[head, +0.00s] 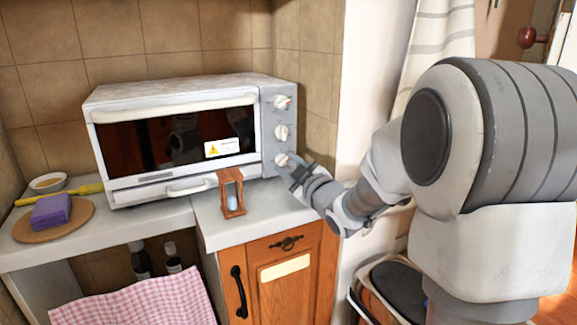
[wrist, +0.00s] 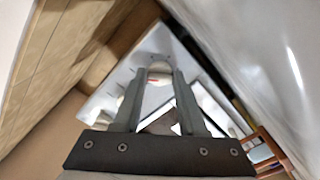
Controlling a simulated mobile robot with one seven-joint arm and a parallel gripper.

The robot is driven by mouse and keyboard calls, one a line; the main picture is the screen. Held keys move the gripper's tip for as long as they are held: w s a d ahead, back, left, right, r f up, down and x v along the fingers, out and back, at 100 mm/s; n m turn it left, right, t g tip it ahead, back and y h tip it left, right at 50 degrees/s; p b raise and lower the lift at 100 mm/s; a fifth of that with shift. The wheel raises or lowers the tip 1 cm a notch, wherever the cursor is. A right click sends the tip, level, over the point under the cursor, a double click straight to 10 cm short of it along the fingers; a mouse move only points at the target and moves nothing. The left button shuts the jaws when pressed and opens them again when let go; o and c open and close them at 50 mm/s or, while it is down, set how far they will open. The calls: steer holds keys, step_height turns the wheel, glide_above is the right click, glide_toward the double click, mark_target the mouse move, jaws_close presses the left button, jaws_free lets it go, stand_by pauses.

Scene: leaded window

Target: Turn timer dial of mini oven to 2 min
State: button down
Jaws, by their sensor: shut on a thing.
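The white mini oven (head: 178,105) stands on the counter with its door closed. Its grey control panel on the right carries a column of three white dials: the top dial (head: 282,102), the middle dial (head: 282,132) and the bottom dial (head: 281,160). My gripper (head: 288,164) reaches in from the right at the bottom dial and is shut on it. In the wrist view the dial (wrist: 159,70) sits between the tips of the two fingers. The dial markings are too small to read, so its setting cannot be told.
A small wooden hourglass (head: 231,192) stands on the counter just left of my gripper. A purple block (head: 51,211) lies on a round board at the far left, near a bowl (head: 48,183) and a yellow rolling pin (head: 85,190). A tiled wall is close right of the oven.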

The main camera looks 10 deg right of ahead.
steer(key=shift+m, duration=0.5)
steer(key=shift+c, duration=2.4)
jaws_free()
